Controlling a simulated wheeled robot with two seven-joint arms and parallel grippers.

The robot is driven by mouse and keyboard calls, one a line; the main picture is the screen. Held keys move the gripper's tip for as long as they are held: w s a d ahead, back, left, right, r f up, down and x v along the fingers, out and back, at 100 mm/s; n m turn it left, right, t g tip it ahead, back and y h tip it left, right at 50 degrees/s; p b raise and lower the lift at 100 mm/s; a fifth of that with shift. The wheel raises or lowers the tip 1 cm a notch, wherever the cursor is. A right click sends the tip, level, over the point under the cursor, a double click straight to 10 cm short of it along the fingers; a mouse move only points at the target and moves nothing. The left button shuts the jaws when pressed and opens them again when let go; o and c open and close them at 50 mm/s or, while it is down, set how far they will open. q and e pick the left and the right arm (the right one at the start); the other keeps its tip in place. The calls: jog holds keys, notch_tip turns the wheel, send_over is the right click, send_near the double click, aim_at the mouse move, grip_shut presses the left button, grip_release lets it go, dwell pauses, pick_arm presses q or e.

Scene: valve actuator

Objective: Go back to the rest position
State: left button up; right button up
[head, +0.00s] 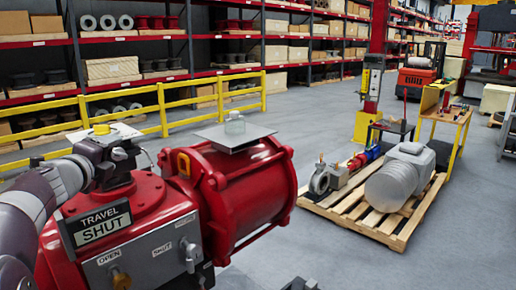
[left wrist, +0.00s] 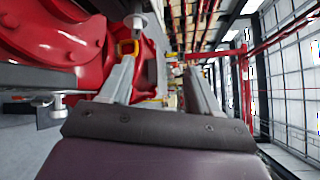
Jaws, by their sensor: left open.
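The red valve actuator (head: 240,190) fills the lower left of the head view, with a "TRAVEL SHUT" sign (head: 97,226) and a grey panel marked OPEN and SHUT (head: 150,255) on its front. My left arm (head: 35,200) comes in from the left and ends near the actuator's top; its fingers are hard to make out there. In the left wrist view my left gripper (left wrist: 160,65) has its two fingers spread apart with nothing visible between them. The red actuator (left wrist: 85,50) shows beyond and to the left of them. My right gripper is not visible.
A small clear jar (head: 234,124) stands on a flat plate (head: 222,139) above the actuator. A wooden pallet (head: 365,222) with grey machine parts lies to the right. A yellow railing (head: 210,98) and shelves run behind. Grey floor is clear between railing and pallet.

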pick_arm(q)
jog(key=s+d+f+n+g, duration=0.25)
jog(key=d+f+n, duration=0.2)
jog(key=f, duration=0.35)
jog(key=s+d+f+n+g+y, duration=0.1)
jog(key=s+d+f+n+g, duration=0.2)
jog(key=f+n, duration=0.35)
jog(key=s+d+f+n+g, duration=0.2)
jog(key=s+d+f+n, duration=0.2)
jog(key=f, duration=0.4)
jog(key=s+d+f+n+g+h, duration=0.2)
jog(key=s+d+f+n+g, duration=0.5)
jog(key=s+f, duration=0.65)
jog(key=s+d+f+b, duration=0.1)
jog(key=s+f+b, duration=0.1)
jog(key=f+b, duration=0.5)
jog(key=s+d+f+b, duration=0.1)
jog(key=s+f+b, duration=0.2)
jog(key=f+b, duration=0.4)
jog(key=shift+d+f+m+g+b, duration=0.2)
jog(key=shift+f+m+g+b, duration=0.15)
jog(key=shift+f+m, duration=0.1)
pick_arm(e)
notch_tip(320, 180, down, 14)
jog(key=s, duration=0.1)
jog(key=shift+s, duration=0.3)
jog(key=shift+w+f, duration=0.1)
